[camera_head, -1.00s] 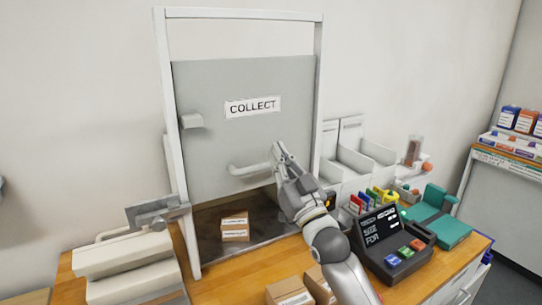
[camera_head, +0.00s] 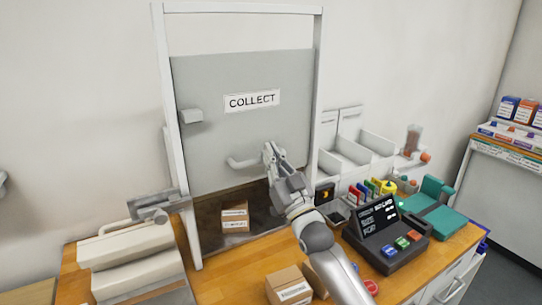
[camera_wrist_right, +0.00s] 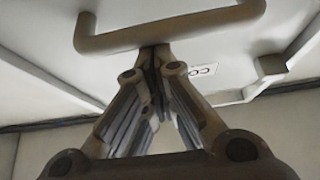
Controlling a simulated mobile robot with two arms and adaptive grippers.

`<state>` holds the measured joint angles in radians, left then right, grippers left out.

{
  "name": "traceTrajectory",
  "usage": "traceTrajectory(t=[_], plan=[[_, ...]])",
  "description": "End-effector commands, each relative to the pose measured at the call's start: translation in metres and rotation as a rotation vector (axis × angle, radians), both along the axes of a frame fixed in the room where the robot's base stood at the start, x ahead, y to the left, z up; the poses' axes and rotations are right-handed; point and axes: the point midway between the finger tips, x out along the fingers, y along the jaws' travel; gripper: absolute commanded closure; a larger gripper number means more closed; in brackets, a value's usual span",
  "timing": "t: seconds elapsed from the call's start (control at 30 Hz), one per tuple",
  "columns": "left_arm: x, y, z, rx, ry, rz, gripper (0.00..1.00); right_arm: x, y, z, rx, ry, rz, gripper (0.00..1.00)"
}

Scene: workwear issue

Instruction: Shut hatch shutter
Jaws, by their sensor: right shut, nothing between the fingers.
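The hatch shutter (camera_head: 215,105) is a grey panel with a COLLECT sign in a white frame (camera_head: 318,100). It is mostly lowered; a dark gap remains between its lower edge and the counter. Its bar handle (camera_head: 240,163) sits low on the panel. My right gripper (camera_head: 268,151) is shut and empty at the handle's right end. In the right wrist view, the closed fingertips (camera_wrist_right: 155,52) are at the handle bar (camera_wrist_right: 130,38); I cannot tell whether they touch it. My left gripper is not in view.
Small cartons (camera_head: 235,217) stand on the dark sill (camera_head: 262,215) in the gap. More cartons (camera_head: 288,287) lie in front. A black terminal (camera_head: 385,245) and white bins (camera_head: 352,160) are on the right. A pale stepped unit (camera_head: 130,247) stands on the left.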

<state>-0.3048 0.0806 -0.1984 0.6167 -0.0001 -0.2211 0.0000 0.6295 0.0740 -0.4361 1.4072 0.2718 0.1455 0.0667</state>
Motion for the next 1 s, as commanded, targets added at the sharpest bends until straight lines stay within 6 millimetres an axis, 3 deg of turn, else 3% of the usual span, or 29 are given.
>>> traceTrajectory(t=[0.53, 1.0], plan=[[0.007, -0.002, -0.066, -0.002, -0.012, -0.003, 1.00, 0.000, 0.000, -0.093, -0.003, 0.004, -0.001, 1.00], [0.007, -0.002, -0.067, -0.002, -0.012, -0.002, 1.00, 0.000, 0.000, -0.095, -0.001, 0.004, -0.001, 1.00]])
